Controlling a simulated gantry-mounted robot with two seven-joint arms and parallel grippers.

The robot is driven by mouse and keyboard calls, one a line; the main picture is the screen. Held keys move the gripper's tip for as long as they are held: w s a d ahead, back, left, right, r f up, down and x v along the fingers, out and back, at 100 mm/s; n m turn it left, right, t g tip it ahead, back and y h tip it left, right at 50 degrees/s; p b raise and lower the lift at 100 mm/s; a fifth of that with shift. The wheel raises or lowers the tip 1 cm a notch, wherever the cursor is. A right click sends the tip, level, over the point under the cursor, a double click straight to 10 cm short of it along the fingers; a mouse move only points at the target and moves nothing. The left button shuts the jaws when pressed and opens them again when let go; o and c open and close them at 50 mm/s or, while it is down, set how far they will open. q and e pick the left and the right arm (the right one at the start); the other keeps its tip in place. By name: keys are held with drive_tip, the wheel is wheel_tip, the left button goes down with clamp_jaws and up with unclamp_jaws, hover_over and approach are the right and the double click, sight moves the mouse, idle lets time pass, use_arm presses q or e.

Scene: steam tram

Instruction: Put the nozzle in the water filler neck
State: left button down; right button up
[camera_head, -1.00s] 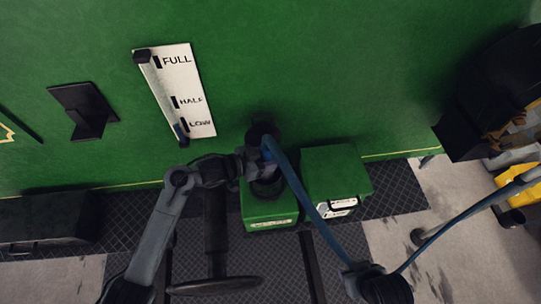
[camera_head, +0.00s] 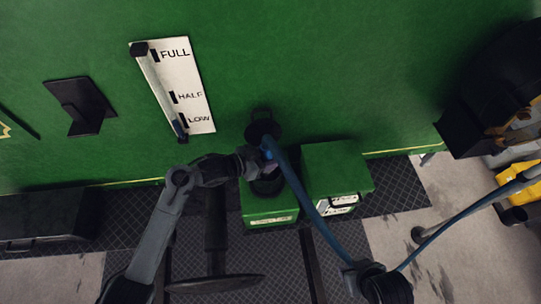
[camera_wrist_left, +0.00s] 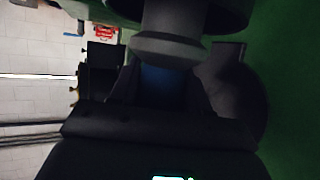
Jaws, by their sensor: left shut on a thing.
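My left gripper (camera_head: 258,158) is shut on the nozzle at the end of a blue hose (camera_head: 305,195), above a green box (camera_head: 271,217). The water filler neck (camera_head: 268,188) is a dark round opening on top of this box, partly hidden by the gripper. In the left wrist view, the nozzle's flared grey body (camera_wrist_left: 168,48) sticks out from the fingers (camera_wrist_left: 165,90). Its far end runs up to the dark round rim of the neck (camera_wrist_left: 210,17). I cannot tell whether the tip is inside. My right gripper is out of view.
A dark round lid (camera_head: 263,124) stands open against the green tram wall (camera_head: 330,70). A second green box (camera_head: 337,172) is close on the right. A level gauge (camera_head: 183,90) is on the wall at left. A black handwheel (camera_head: 215,284) is below.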

use_arm(q)
drive_tip(key=shift+c, duration=2.3)
unclamp_jaws()
drive_tip(key=shift+r, duration=0.1)
drive_tip(key=shift+a, duration=0.1)
drive_tip(key=b+v, duration=0.1)
drive_tip(key=v, duration=0.9)
drive_tip(key=shift+s+a, duration=0.2)
drive_tip(key=shift+s, duration=0.05)
